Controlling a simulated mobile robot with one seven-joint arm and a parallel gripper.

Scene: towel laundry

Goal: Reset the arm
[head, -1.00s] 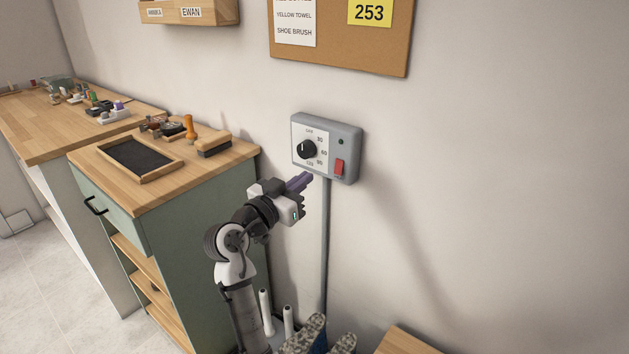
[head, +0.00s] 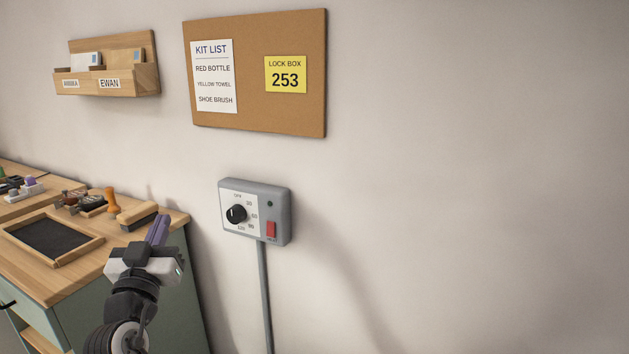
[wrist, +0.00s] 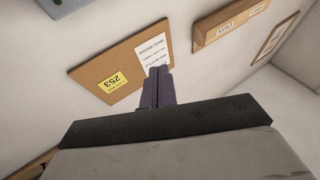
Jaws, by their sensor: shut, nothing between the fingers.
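My gripper (head: 159,230) is at the lower left of the head view, with its purple fingers pointing up and pressed together. Nothing shows between them. In the wrist view the closed fingers (wrist: 157,85) point up towards the wall with the corkboard. In the head view the gripper appears in front of the green cabinet's wooden top, to the left of the wall control box and apart from it.
A grey control box (head: 284,213) with a black dial and red switch is on the wall. Above hangs a corkboard (head: 255,115). A letter rack (head: 146,80) is at upper left. The cabinet (head: 100,250) holds a black-lined tray and brushes. Wall space at right is clear.

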